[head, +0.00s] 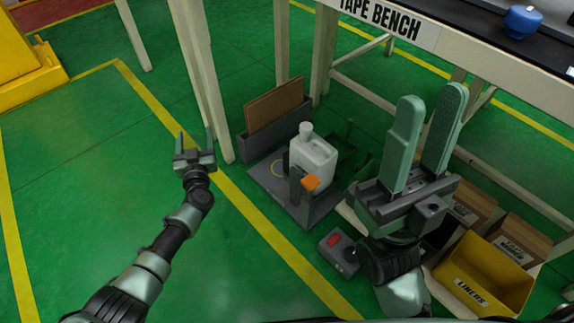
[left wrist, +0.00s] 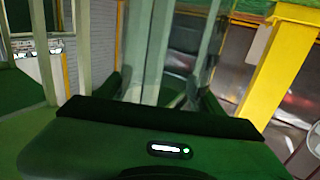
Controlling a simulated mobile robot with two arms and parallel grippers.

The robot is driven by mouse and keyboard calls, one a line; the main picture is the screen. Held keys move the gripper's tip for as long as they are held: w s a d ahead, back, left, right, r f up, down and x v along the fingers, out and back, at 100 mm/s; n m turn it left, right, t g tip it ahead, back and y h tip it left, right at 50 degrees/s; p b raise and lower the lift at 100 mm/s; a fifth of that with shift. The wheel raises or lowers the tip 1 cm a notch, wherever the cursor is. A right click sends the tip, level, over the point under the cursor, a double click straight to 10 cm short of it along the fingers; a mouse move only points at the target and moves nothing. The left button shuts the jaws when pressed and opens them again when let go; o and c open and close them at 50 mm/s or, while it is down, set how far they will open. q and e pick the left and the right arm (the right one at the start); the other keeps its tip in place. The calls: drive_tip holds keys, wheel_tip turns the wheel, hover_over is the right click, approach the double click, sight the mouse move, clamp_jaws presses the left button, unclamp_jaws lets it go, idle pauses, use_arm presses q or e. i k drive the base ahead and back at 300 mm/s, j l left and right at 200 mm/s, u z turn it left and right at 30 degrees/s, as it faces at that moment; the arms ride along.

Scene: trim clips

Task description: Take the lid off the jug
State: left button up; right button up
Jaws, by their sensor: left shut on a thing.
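The white jug (head: 312,158) stands upright in a grey floor stand (head: 268,183) beside the bench, with an orange block (head: 311,182) at its front. Its pale lid (head: 306,128) sits on its neck. My left gripper (head: 195,137) is left of the jug, well apart from it, close to a bench leg. Its fingers stand a little apart on something I cannot make out. The left wrist view shows its dark fingers (left wrist: 159,88) before pale upright posts; no jug is recognisable there. My right gripper (head: 431,95) is open and empty, right of the jug and nearer the camera.
The tape bench's pale legs (head: 205,75) rise behind the left gripper. Brown boards (head: 273,104) stand behind the jug. A grey box with a red button (head: 338,250), a yellow liners bin (head: 484,277) and cartons (head: 521,240) lie right. Green floor at left is clear.

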sight(305, 128)
drive_tip(key=i+j+z, duration=0.45)
drive_tip(key=j+z, duration=0.3)
drive_tip(key=i+j+z, duration=0.1)
drive_tip(key=j+z, duration=0.65)
drive_tip(key=j, duration=0.2)
drive_tip(key=j+z, duration=0.35)
drive_tip(key=j, duration=0.2)
drive_tip(key=i, duration=0.05)
